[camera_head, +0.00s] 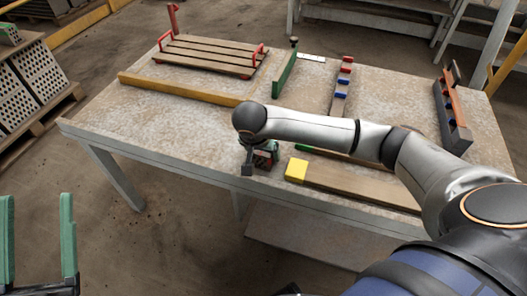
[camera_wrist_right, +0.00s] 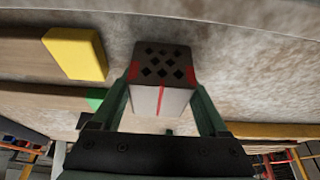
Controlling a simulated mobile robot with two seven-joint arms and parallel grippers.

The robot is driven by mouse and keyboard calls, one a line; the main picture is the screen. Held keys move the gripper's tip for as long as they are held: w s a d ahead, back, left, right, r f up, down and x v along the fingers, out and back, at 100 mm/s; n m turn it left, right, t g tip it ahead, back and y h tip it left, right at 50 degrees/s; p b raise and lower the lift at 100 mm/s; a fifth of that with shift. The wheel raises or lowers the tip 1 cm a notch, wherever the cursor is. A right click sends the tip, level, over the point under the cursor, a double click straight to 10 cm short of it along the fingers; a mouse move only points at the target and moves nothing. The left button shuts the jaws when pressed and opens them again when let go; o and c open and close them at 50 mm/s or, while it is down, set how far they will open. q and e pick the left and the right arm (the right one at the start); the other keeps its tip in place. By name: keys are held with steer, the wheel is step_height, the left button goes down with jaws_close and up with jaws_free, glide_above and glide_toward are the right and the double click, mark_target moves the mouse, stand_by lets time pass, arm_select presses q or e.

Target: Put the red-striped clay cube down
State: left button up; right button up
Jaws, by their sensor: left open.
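The red-striped clay cube (camera_wrist_right: 162,85) shows in the right wrist view, with dark holes in one face and a red stripe on its pale face. My right gripper (camera_wrist_right: 164,108) has its green fingers against both sides of the cube and is shut on it. In the head view the cube (camera_head: 265,158) is mostly hidden by my right gripper (camera_head: 260,160), near the table's front edge. I cannot tell whether it touches the table (camera_head: 185,125). My left gripper (camera_head: 38,235) is open and empty at the lower left, off the table.
A yellow block (camera_head: 297,170) and a long brown board (camera_head: 350,185) lie right of the cube. A yellow-brown bar (camera_head: 180,88), a slatted rack with red handles (camera_head: 210,55) and a green upright piece (camera_head: 286,72) stand behind. The table's left front is clear.

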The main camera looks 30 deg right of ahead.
steer(key=o, duration=0.3)
steer(key=shift+r, duration=0.1)
